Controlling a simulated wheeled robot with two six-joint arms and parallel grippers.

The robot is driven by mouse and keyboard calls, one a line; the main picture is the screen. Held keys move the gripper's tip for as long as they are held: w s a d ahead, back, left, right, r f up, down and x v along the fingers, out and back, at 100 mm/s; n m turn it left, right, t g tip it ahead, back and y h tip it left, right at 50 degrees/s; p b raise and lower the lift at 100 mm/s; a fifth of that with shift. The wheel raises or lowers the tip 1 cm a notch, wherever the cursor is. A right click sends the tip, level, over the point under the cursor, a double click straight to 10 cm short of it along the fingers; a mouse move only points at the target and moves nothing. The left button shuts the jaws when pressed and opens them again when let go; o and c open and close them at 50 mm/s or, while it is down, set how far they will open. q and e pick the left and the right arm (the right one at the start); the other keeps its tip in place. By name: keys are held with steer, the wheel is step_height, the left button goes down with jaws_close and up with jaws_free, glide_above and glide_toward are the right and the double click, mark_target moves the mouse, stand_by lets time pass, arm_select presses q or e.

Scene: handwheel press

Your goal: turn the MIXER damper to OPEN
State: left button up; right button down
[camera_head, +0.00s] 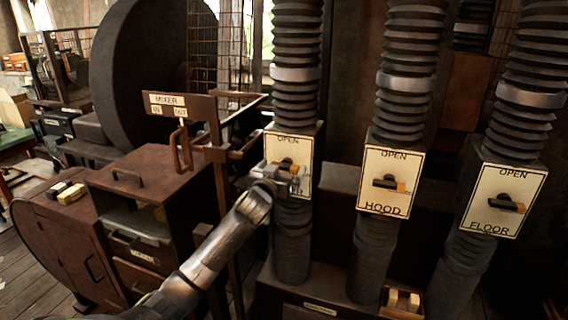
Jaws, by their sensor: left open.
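Three damper plates marked OPEN at the top sit on ribbed ducts. The leftmost plate (303,153) has its lower label hidden behind my left gripper (289,176); its dark handle (286,163) shows just above the gripper. My left gripper is open at this handle; I cannot tell whether the fingers touch it. The HOOD damper (391,182) and the FLOOR damper (503,203) stand to the right, their dark handles lying roughly sideways. A sign reading MIXER (167,101), with IN and OUT below, stands left of the ducts. My right gripper does not show.
A rusty cabinet (150,178) with an open drawer front stands left of my left arm. A small wooden box (401,302) sits low between the HOOD and FLOOR ducts. A large dark wheel (140,75) rises behind. The space before the HOOD and FLOOR plates is clear.

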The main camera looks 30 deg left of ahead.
arm_select(q)
steer(key=shift+x, duration=1)
steer(key=c, duration=1)
